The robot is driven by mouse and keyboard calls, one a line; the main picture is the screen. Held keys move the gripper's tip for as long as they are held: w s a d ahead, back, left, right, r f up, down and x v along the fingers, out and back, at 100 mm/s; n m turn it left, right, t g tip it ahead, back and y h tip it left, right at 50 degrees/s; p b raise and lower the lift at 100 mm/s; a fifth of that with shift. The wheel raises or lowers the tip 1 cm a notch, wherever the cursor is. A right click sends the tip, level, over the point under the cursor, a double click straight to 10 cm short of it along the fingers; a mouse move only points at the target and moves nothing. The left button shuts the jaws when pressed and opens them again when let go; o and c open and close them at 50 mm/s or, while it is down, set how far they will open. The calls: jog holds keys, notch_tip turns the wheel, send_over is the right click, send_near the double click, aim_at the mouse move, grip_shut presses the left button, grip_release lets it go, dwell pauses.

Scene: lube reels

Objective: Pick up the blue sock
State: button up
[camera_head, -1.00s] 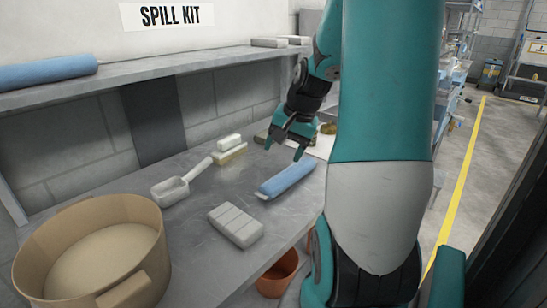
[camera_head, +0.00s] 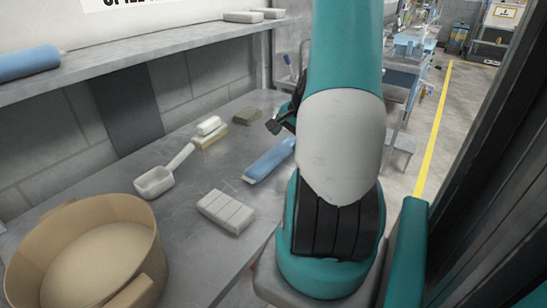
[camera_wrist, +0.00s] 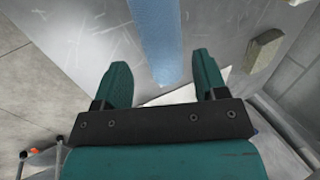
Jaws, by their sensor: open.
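A blue sock (camera_head: 268,161) lies on the grey bench, its far end partly behind my arm in the head view. In the wrist view, the blue sock (camera_wrist: 155,30) runs down from the top edge into the gap between the fingers. My gripper (camera_wrist: 160,62) is open and empty, with one finger on each side of the sock's line. I cannot tell its height above the sock. In the head view, only a dark part of my gripper (camera_head: 279,123) shows beside the arm. A second blue roll (camera_head: 28,62) lies on the shelf at the left.
On the bench (camera_head: 185,235) are a round tan tub (camera_head: 140,210), a white scoop (camera_head: 155,182), a pale grooved block (camera_head: 227,212), a brush-like block (camera_head: 210,138) and a dark greenish block (camera_head: 245,116). The shelf (camera_head: 120,60) runs above along the wall.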

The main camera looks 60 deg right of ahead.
aim_at(282, 147)
jog(key=p+x, duration=0.1)
jog(key=x, duration=0.4)
jog(key=shift+w+f, duration=0.15)
jog(key=shift+f, duration=0.2)
jog(key=c, duration=0.7)
jog(key=shift+r, duration=0.1)
jog(key=shift+c, duration=0.2)
